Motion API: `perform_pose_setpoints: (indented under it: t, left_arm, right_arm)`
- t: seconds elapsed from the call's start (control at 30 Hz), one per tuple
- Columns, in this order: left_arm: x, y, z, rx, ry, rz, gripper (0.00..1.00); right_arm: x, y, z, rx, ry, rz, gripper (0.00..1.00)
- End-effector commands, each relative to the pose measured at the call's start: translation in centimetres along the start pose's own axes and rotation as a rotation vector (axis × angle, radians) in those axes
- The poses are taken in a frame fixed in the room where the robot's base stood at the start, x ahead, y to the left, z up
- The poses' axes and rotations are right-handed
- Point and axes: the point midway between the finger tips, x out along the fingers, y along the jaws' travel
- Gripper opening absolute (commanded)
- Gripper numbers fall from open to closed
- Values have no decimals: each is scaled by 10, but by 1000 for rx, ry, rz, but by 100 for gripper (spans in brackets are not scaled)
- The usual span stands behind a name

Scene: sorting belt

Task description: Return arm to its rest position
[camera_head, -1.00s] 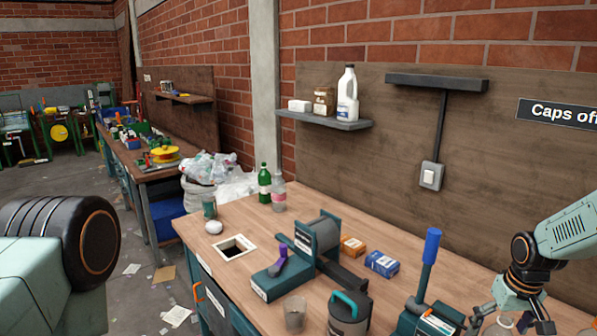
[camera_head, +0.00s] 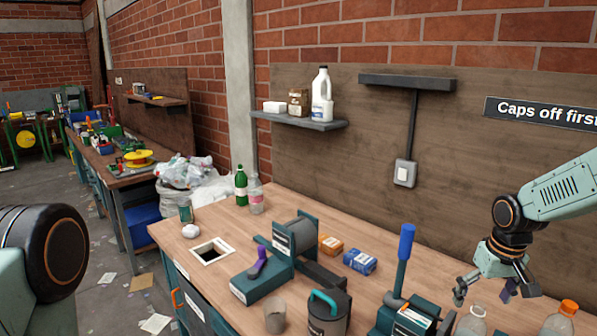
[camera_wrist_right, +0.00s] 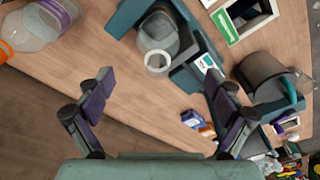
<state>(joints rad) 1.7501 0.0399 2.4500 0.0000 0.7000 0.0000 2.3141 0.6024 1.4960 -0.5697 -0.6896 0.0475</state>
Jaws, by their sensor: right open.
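My right gripper (camera_head: 484,291) is at the right of the head view, raised over the right part of the wooden workbench (camera_head: 289,205). In the right wrist view its two purple-padded fingers (camera_wrist_right: 161,95) are spread wide with nothing between them. Below it stand a clear bottle (camera_head: 471,322) and a clear bottle with an orange cap (camera_head: 563,318); neither is held. In the wrist view a clear bottle (camera_wrist_right: 157,42) stands in a teal fixture. A black rounded part of my own body shows at the lower left. My left gripper is not in view.
On the bench are a blue-handled press (camera_head: 404,262), a dark canister with a teal handle (camera_head: 327,314), a clear cup (camera_head: 275,316), small orange and blue boxes (camera_head: 360,262), and a square hole (camera_head: 211,251). A green bottle (camera_head: 241,187) stands at the back. Space above the bench is open.

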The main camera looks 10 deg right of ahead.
Motion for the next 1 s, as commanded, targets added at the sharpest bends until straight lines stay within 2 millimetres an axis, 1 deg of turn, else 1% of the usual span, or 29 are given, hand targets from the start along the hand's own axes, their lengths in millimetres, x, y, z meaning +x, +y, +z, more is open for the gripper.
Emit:
perform_pose_setpoints:
  t: [0.03, 0.2, 0.53, 0.6, 0.67, 0.73, 0.8, 1.0]
  left_arm:
    - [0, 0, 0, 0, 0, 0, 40]
    - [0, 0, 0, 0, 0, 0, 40]
    - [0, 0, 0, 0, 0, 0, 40]
    - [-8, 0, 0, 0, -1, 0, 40]
    - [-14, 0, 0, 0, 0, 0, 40]
    - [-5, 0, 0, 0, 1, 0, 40]
    - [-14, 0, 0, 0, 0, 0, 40]
    - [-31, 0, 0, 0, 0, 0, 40]
  right_arm:
    - [10, 0, 1, 0, -3, 2, 92]
    - [38, 0, 0, 0, -4, 2, 92]
    - [87, 0, 0, -1, -2, 2, 92]
    - [71, 0, -4, 0, 4, 0, 92]
    - [63, 0, -5, -1, 4, 0, 92]
    - [67, 2, -4, 1, 3, 0, 92]
    - [59, 2, -4, 1, 0, 0, 92]
    - [42, 2, -6, 1, 1, 1, 92]
